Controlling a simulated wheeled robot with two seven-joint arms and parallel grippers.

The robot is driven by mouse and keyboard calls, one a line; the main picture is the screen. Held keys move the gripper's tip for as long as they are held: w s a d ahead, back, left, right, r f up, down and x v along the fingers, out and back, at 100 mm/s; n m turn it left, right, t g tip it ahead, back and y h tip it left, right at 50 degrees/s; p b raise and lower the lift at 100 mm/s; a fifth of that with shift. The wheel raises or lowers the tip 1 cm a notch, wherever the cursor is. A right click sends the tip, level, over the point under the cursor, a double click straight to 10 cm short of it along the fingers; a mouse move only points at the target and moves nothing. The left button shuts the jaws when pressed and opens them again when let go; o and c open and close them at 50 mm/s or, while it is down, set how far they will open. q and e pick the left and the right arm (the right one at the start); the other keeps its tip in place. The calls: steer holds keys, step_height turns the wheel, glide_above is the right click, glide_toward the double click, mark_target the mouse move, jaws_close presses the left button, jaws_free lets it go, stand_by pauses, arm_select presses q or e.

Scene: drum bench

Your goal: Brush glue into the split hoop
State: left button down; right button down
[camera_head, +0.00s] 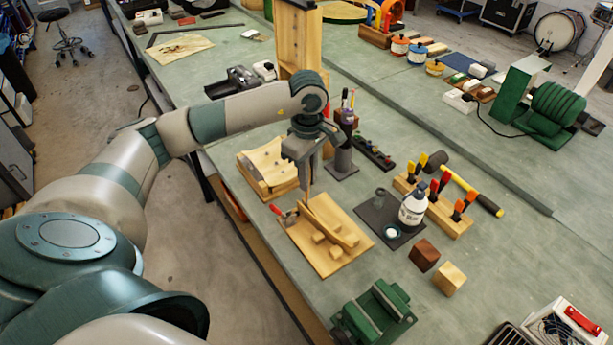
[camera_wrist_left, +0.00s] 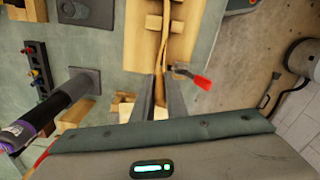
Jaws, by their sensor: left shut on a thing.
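The split hoop (camera_head: 328,222) is a pale curved wooden strip on a wooden board (camera_head: 322,262) with small blocks. In the left wrist view the hoop (camera_wrist_left: 165,35) runs up from between my fingers. My left gripper (camera_head: 306,188) is over the board's far end, shut on a thin brown stick that looks like the brush. In the wrist view my left gripper (camera_wrist_left: 160,88) shows the stick between its fingers. Whether its tip touches the hoop is unclear. A white glue bottle (camera_head: 412,208) and a small dish (camera_head: 391,232) stand on a dark mat (camera_head: 378,216). My right gripper is out of view.
A red-handled clamp (camera_head: 284,213) is at the board's left edge. A wooden cradle (camera_head: 268,172) and a dark holder (camera_head: 342,163) stand behind. A rack of clamps (camera_head: 440,205) is to the right. Two blocks (camera_head: 424,255) and a green vise (camera_head: 374,312) are in front.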

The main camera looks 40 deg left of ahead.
arm_select(q)
steer(key=shift+d, duration=0.6)
steer(key=shift+w+a+b, duration=0.15)
steer(key=shift+a+b, duration=0.05)
steer(key=shift+b, duration=0.5)
steer(key=shift+w+a+r+b, duration=0.1)
steer(key=shift+w+a+b, duration=0.3)
steer(key=shift+a+b, duration=0.3)
steer(key=shift+w+a+b, duration=0.35)
steer(key=shift+a+b, duration=0.15)
steer(key=shift+a, duration=0.3)
stand_by(0.9)
steer(key=shift+s+d, duration=0.2)
steer(key=shift+d, duration=0.5)
steer(key=shift+s+d, duration=0.25)
steer(key=shift+d, duration=0.4)
steer(key=shift+s+d, duration=0.2)
steer(key=shift+d, duration=0.5)
stand_by(0.7)
steer(key=shift+s+d+b, duration=0.25)
steer(key=shift+d+b, duration=0.15)
steer(key=shift+d, duration=0.25)
stand_by(0.6)
steer(key=shift+w+a, duration=0.1)
